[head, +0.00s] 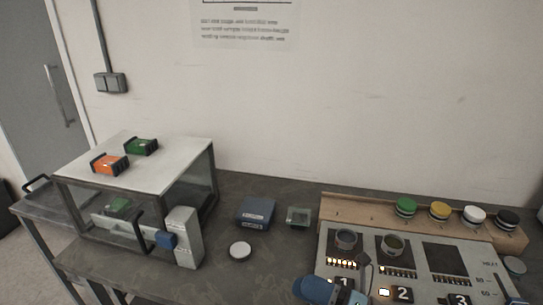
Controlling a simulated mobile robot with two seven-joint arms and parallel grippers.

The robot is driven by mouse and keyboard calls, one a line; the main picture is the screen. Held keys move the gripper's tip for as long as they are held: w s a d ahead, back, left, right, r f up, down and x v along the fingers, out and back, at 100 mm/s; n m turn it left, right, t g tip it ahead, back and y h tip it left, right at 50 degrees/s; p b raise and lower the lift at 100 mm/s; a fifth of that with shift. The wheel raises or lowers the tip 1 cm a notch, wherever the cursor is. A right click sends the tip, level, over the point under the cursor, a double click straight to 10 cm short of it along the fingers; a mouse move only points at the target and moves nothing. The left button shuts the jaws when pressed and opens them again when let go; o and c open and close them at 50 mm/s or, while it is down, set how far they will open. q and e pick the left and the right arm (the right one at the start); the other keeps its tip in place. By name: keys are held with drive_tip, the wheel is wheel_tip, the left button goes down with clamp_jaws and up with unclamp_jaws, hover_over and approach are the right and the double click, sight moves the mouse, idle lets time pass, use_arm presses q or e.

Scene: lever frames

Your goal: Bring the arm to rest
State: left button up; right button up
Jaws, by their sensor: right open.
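My right gripper (342,284) shows only in part at the bottom edge, with a blue part and a dark part over the near left of the control panel (335,240). Its jaws are open, and I make out nothing held between them. It hides some of the panel around the number 1 label. I cannot tell whether it touches the panel. My left gripper is not in view.
A glass-sided case (185,165) with orange (110,163) and green (141,147) blocks on top stands left. A grey upright block (184,237) is at its front. A blue box (256,213) and white disc (240,249) lie mid-table.

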drive_tip(key=s+d+f+m+t+h, duration=0.1)
drive_tip(key=d+f+m+t+h, duration=0.15)
drive_tip(key=f+m+h, duration=0.55)
drive_tip(key=s+d+f+m+t+h, duration=0.2)
drive_tip(key=d+f+m, duration=0.25)
drive_tip(key=m, duration=0.65)
drive_tip(key=s+d+f+m+t+h, duration=0.1)
drive_tip(key=d+f+m+t+h, duration=0.15)
drive_tip(key=f+m+h, duration=0.55)
drive_tip(key=s+d+f+m+g+y, duration=0.1)
drive_tip(key=s+d+f+m+g, duration=0.25)
drive_tip(key=s+f+m, duration=0.45)
use_arm(q)
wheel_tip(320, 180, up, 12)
drive_tip(key=p, duration=1.3)
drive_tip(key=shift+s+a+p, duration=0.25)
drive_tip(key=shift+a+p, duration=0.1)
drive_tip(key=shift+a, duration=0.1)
use_arm(e)
wheel_tip(320, 180, up, 14)
drive_tip(key=shift+n, duration=0.3)
